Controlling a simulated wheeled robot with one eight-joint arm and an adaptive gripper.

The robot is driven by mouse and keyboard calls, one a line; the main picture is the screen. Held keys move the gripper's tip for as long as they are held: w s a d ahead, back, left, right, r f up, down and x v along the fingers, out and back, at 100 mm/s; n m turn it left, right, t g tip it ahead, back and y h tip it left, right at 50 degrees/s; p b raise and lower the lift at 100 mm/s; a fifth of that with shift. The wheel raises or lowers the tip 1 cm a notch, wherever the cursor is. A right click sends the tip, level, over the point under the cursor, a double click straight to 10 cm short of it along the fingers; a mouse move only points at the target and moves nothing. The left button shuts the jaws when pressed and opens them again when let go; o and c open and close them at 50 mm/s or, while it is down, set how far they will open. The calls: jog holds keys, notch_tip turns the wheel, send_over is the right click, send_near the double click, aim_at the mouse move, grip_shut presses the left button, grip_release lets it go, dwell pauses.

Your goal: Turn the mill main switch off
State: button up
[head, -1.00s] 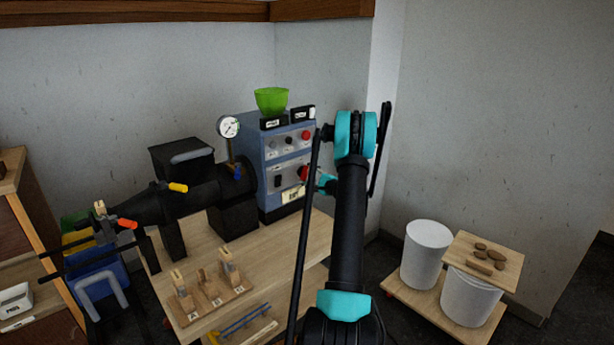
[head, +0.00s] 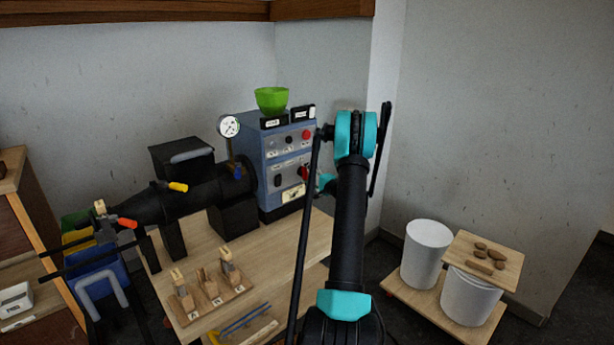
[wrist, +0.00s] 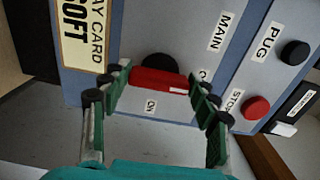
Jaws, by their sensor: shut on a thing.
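The mill main switch has a red handle (wrist: 160,80) on the grey panel beside the MAIN label (wrist: 221,31). In the wrist view the handle lies nearly level across the picture, with a white mark toward its right end. In the head view the red handle (head: 304,172) shows on the blue control cabinet (head: 250,145), and my arm hides part of the gripper.
A red stop button (wrist: 256,107) and a black button (wrist: 295,53) are close to the right finger. A yellow card (wrist: 86,30) is on the left. A green bowl (head: 271,100) tops the cabinet; the black mill (head: 205,188) stands left of it.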

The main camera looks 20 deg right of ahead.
jog(key=o, duration=1.2)
jog(key=shift+c, duration=0.2)
jog(key=v, duration=1.2)
jog(key=shift+a, duration=0.1)
